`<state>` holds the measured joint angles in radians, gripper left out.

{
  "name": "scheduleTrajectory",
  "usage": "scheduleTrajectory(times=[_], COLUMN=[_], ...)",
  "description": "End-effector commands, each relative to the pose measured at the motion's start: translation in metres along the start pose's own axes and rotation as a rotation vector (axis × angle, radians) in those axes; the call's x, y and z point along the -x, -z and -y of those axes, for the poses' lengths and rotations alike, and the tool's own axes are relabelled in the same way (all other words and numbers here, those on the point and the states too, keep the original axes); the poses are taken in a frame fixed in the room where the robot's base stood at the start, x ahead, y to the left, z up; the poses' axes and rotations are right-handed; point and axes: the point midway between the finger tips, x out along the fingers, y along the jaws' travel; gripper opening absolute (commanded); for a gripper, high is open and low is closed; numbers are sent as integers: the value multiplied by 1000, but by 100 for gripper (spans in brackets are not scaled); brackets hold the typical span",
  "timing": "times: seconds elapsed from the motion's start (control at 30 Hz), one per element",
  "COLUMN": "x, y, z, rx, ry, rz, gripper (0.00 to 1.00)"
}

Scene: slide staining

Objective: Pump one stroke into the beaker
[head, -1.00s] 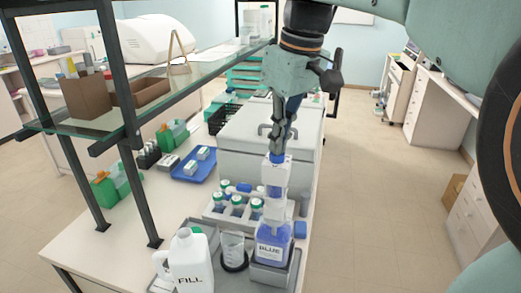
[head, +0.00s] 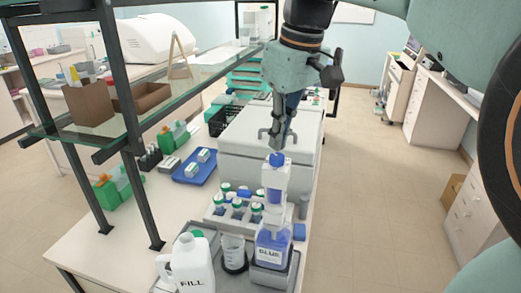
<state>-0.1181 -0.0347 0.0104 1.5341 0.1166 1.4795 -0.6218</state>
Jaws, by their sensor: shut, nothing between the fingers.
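The dispenser bottle (head: 270,235) with blue liquid and a label reading BLUE stands at the front right of the bench. Its clear upper pump section (head: 275,183) carries a blue top (head: 276,158), and blue shows inside the section. The clear glass beaker (head: 233,250) stands just left of the bottle, in a dark ring; I see no blue in it. My gripper (head: 279,147) is shut and empty, pointing down directly above the blue top. I cannot tell whether the fingertips touch it.
A white jug marked FILL (head: 191,265) stands left of the beaker. A rack of green-capped bottles (head: 237,208) is behind. A large grey box (head: 250,140) stands beyond. A glass shelf (head: 205,75) overhangs the left side. Open floor lies to the right.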

Motion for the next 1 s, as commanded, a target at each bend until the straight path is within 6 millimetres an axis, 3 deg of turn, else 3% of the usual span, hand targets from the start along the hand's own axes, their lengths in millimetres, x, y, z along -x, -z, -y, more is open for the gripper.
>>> scheduleTrajectory(times=[0.6,1.0], x=[50,45], y=[10,10], z=[0,-1], rx=[0,-15], ry=[0,4], rz=[0,-9], gripper=[0,0])
